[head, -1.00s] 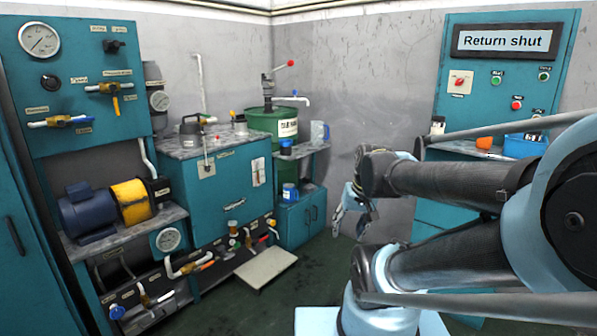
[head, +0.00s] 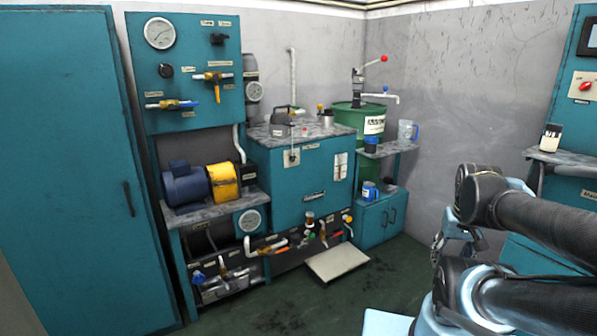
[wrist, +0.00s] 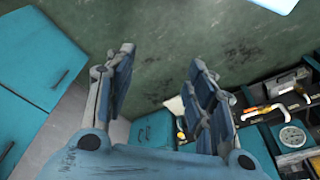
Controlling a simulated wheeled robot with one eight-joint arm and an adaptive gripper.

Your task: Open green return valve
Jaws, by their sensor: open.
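A row of small pipe valves with coloured handles runs low along the dark panel under the teal tank cabinet in the head view. A small green part (head: 309,235) shows among them, near red and orange handles; it is too small to tell its position. My gripper (wrist: 160,90) is open and empty in the wrist view, with its two fingers well apart above the floor. In the head view it is partly hidden behind my arm, to the right of the valves and apart from them. Part of the valve row (wrist: 262,112) shows at the right of the wrist view.
A light platform (head: 338,261) sits on the floor before the valves. A blue and yellow motor (head: 205,184) stands on the left bench. A teal cabinet (head: 380,220) with a green drum (head: 350,122) is right of the tank. The middle floor is clear.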

